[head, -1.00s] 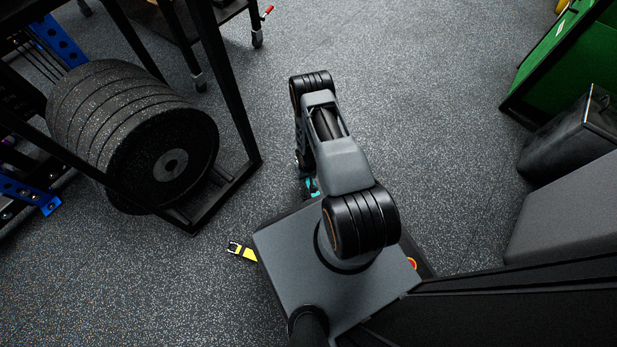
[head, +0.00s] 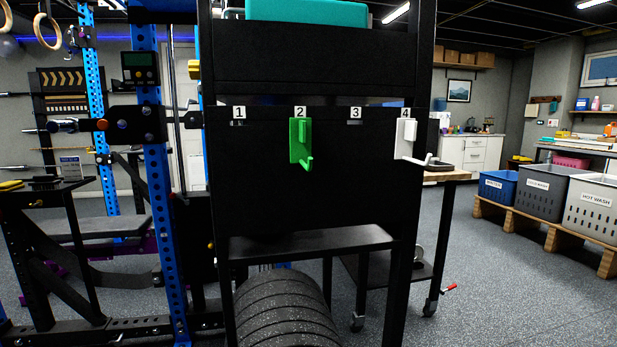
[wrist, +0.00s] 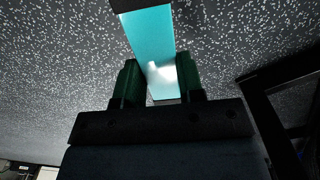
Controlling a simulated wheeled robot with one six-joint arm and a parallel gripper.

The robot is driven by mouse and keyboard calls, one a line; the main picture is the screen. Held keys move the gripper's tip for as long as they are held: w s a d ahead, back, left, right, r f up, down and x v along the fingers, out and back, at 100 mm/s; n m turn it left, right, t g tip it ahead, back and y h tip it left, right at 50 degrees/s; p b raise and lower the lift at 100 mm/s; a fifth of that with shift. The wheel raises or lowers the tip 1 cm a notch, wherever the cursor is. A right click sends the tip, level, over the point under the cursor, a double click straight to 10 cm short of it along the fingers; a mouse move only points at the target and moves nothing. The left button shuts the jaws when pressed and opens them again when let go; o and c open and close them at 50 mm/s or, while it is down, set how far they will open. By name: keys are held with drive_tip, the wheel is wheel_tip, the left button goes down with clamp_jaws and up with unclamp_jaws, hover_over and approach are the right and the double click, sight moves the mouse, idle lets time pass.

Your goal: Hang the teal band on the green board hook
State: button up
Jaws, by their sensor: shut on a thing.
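The green board hook (head: 302,146) is on the black board (head: 265,190) under the label 2, and it is bare. The teal band (wrist: 152,42) shows in the wrist view as a flat strip with a dark end piece at the top. My gripper (wrist: 160,75) is shut on the teal band, with one dark green finger on each side of it. The speckled floor is behind the band in that view. The gripper and the band do not show in the head view now.
A white hook (head: 405,138) is under label 4. A teal item (head: 307,12) lies on top of the rack. Black weight plates (head: 282,310) stand below the board. A blue rack upright (head: 156,200) is at left. Labelled baskets (head: 545,195) stand at right beyond open floor.

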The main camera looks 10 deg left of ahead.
drive_tip(key=shift+r, duration=0.1)
drive_tip(key=shift+w+r, duration=0.3)
drive_tip(key=w+a+r, duration=0.2)
drive_tip(key=w+r, duration=0.1)
drive_tip(key=r, duration=0.5)
drive_tip(key=w+a+r+n, duration=0.1)
drive_tip(key=w+r, duration=0.1)
drive_tip(key=r, duration=0.7)
drive_tip(key=w+a+r, duration=0.2)
drive_tip(key=w+r, duration=0.1)
drive_tip(key=r, duration=0.5)
drive_tip(key=s+a+r+p, duration=0.1)
drive_tip(key=s+r+p, duration=0.1)
drive_tip(key=r+p, duration=1.6)
drive_tip(key=s+a+r+p, duration=0.2)
drive_tip(key=r+p, duration=1.7)
drive_tip(key=r, duration=0.1)
drive_tip(key=shift+s, duration=0.25)
